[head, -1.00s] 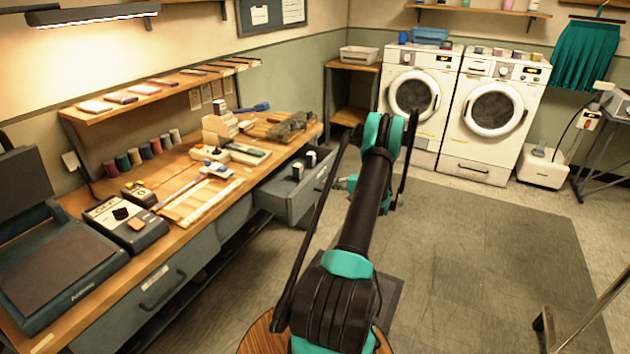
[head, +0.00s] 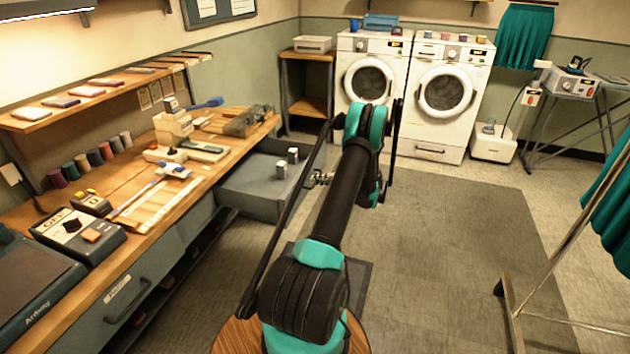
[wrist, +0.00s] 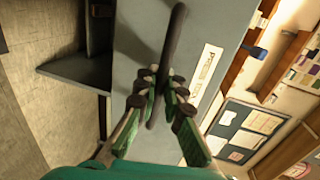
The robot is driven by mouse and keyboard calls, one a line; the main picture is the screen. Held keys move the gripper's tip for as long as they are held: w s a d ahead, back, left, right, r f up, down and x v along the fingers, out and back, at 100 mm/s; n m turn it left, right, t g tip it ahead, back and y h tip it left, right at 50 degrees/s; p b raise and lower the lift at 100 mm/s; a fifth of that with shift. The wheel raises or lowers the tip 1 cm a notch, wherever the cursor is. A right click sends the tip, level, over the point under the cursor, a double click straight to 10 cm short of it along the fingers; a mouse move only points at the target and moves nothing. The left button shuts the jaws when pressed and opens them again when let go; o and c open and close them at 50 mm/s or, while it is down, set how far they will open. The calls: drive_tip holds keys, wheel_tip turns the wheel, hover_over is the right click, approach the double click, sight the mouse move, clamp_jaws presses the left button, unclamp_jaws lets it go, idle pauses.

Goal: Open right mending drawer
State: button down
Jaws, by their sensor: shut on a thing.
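The right mending drawer (head: 245,188) is pulled out from the bench's far end in the head view, with two small pale-topped items (head: 287,162) inside. In the wrist view its grey front (wrist: 135,50) carries a white label (wrist: 207,68) and a dark bar handle (wrist: 170,45). My gripper (wrist: 160,82) is shut on the handle, its green-edged fingers on both sides of the bar. In the head view my arm hides most of the gripper and the drawer front.
A closed left drawer (head: 125,300) sits nearer. Two washers (head: 440,95) stand at the back. A metal rack (head: 515,300) with teal cloth is at right.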

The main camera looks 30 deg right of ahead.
drive_tip(key=c, duration=1.9)
unclamp_jaws()
drive_tip(key=v, duration=1.2)
drive_tip(key=shift+f, duration=0.1)
